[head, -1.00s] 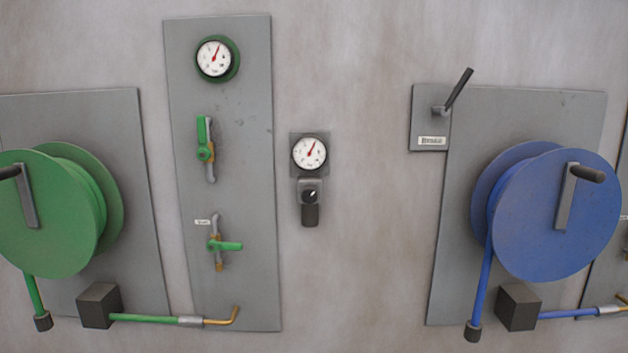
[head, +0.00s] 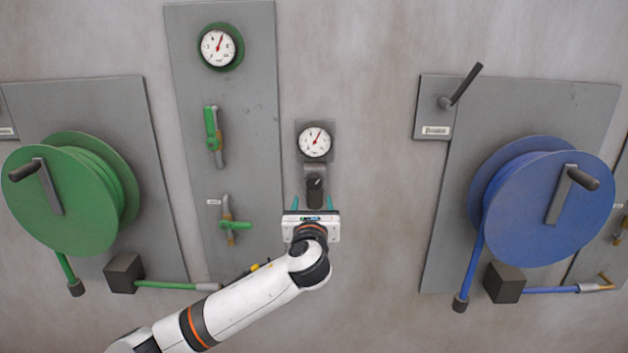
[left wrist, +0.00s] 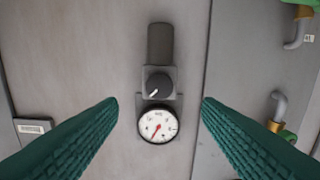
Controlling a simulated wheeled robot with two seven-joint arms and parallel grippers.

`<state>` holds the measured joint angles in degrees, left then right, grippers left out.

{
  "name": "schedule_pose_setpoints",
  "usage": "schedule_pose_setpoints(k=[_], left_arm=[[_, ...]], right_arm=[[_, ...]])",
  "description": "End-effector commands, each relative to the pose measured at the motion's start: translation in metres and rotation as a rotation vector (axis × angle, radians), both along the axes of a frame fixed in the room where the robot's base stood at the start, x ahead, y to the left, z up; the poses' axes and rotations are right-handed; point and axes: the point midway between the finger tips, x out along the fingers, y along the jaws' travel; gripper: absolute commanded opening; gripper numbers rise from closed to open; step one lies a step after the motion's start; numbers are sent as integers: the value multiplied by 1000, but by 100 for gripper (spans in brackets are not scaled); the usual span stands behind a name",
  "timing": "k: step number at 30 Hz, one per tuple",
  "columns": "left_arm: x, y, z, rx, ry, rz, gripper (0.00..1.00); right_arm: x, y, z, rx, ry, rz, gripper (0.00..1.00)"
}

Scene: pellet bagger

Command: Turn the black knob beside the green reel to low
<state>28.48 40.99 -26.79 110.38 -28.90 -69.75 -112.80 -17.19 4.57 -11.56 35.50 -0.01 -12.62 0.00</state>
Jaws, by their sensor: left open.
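The black knob (head: 315,183) is below a white gauge (head: 314,142) on a small grey plate, right of the tall panel beside the green reel (head: 62,200). In the left wrist view the knob (left wrist: 158,86) has a white pointer mark, and the gauge (left wrist: 157,125) with a red needle is below it. My left gripper (head: 314,203) is in front of the wall just below the knob, open. Its two green ribbed fingers (left wrist: 160,105) spread wide to either side of the knob and gauge, with nothing between them that they touch. My right gripper is not in view.
A tall grey panel (head: 185,100) with a green-rimmed gauge (head: 219,46) and two green-handled valves is just left of the knob. A blue reel (head: 550,205) and a dark lever (head: 464,86) are to the right. Bare wall (head: 380,200) lies between knob and blue reel.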

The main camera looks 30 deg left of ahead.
Motion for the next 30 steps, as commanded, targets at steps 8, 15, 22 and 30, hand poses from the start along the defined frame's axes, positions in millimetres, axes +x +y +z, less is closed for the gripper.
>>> schedule_pose_setpoints(k=[8,15,22,30], left_arm=[[48,30,4,-3,1,3,59],[75,46,2,-4,-1,1,59],[82,51,0,-3,-1,-1,59],[83,51,0,-3,-1,-1,51]], right_arm=[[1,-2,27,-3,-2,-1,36],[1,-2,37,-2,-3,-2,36],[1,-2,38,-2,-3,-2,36],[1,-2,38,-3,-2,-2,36]])
